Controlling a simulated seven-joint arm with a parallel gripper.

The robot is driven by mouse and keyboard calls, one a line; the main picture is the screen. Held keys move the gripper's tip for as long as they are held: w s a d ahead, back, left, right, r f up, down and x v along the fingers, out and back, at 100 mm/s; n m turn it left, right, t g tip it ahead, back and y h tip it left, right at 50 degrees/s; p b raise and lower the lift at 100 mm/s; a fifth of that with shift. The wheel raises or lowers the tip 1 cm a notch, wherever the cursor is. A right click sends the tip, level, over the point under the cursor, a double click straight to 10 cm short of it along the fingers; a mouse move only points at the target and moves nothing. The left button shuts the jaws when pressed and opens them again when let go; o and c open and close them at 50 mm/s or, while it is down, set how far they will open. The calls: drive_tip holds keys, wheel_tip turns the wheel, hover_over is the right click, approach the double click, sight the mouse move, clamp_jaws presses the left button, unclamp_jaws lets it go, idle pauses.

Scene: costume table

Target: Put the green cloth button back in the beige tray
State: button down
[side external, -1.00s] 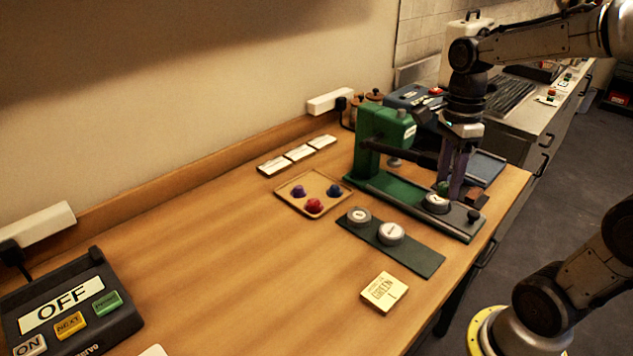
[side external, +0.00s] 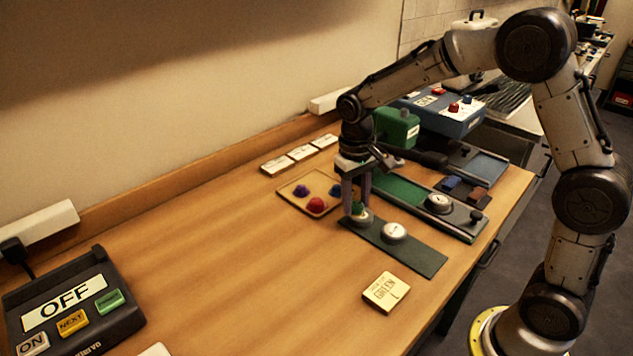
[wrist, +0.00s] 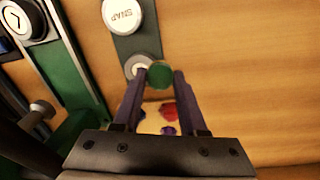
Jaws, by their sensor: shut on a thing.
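The green cloth button (side external: 358,208) is between the fingers of my gripper (side external: 357,211), which is shut on it. It also shows as a green disc between the fingertips in the wrist view (wrist: 159,75). In the side view it appears over the left round die on the dark green mat; I cannot tell whether it touches that die. The beige tray (side external: 296,206) lies just left of my gripper, with a red, a dark purple and a blue button in it. The tray is partly hidden behind my fingers in the wrist view.
The dark green mat (side external: 425,261) carries two round metal dies, the nearer one (side external: 394,231) labelled. The green press (side external: 397,127) stands behind my arm. A card reading GREEN (side external: 386,292) lies in front. A control box showing OFF (side external: 70,305) is at left. The middle table is clear.

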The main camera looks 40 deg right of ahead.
drive_tip(key=w+a+f+n, duration=0.1)
drive_tip(key=a+f+n, duration=0.1)
drive_tip(key=n, duration=0.1)
drive_tip(key=shift+w, duration=0.4)
drive_tip(key=shift+s+d+r+m, duration=0.1)
drive_tip(key=shift+s+m, duration=0.15)
drive_tip(key=shift+m, duration=0.85)
drive_tip(key=shift+w+r+m, duration=0.1)
drive_tip(key=shift+r+m, duration=0.25)
drive_tip(key=shift+m, duration=0.65)
drive_tip(key=w+d+r+m+y, duration=0.15)
drive_tip(key=w+r+m, duration=0.7)
drive_tip(key=m, duration=1.65)
hover_over(316, 181)
drive_tip(key=f, duration=0.8)
drive_tip(key=shift+s+f, duration=0.1)
drive_tip(key=shift+s, duration=0.1)
drive_tip(key=shift+t+h, duration=0.25)
drive_tip(key=shift+t, duration=0.05)
drive_tip(key=shift+f, duration=2.4)
